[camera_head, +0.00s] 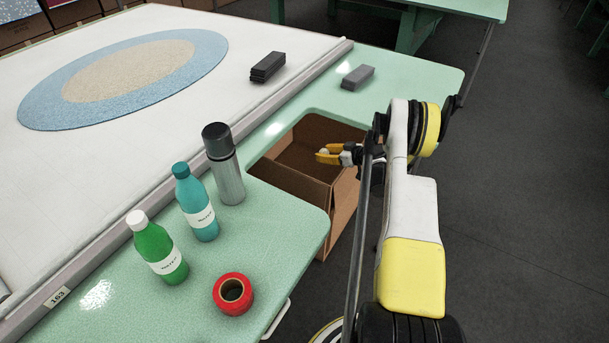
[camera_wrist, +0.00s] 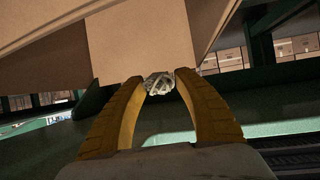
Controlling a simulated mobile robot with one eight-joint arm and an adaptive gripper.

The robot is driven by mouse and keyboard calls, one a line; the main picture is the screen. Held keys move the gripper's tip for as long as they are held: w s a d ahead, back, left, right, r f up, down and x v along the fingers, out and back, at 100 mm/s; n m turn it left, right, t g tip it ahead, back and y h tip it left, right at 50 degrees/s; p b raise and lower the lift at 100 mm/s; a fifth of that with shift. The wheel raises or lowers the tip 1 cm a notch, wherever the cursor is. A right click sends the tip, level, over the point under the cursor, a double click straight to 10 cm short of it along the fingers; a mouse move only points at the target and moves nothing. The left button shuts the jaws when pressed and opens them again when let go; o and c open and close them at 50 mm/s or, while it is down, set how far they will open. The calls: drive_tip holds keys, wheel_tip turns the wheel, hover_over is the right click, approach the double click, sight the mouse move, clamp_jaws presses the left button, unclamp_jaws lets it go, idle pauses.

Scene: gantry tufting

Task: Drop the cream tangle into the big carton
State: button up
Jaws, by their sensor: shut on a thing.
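My gripper (camera_head: 324,155) is over the opening of the big carton (camera_head: 345,205), a brown open box set in the cut-out of the green table. Its yellow fingers are shut on the cream tangle (camera_head: 326,151), a small pale bundle. In the wrist view the cream tangle (camera_wrist: 159,84) sits between the fingertips of my gripper (camera_wrist: 160,90). Carton cardboard (camera_wrist: 125,40) shows beyond it in the wrist view. Part of the carton's inside is hidden behind my arm and gripper.
A steel flask (camera_head: 226,175), a teal bottle (camera_head: 198,208), a green bottle (camera_head: 160,250) and a red roll (camera_head: 233,293) stand on the green table (camera_head: 300,225) left of the carton. Dark blocks (camera_head: 268,66) and a grey block (camera_head: 358,77) lie behind. A blue-edged rug (camera_head: 50,100) lies at left.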

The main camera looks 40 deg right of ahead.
drive_tip(key=o, duration=0.8)
drive_tip(key=v, duration=1.2)
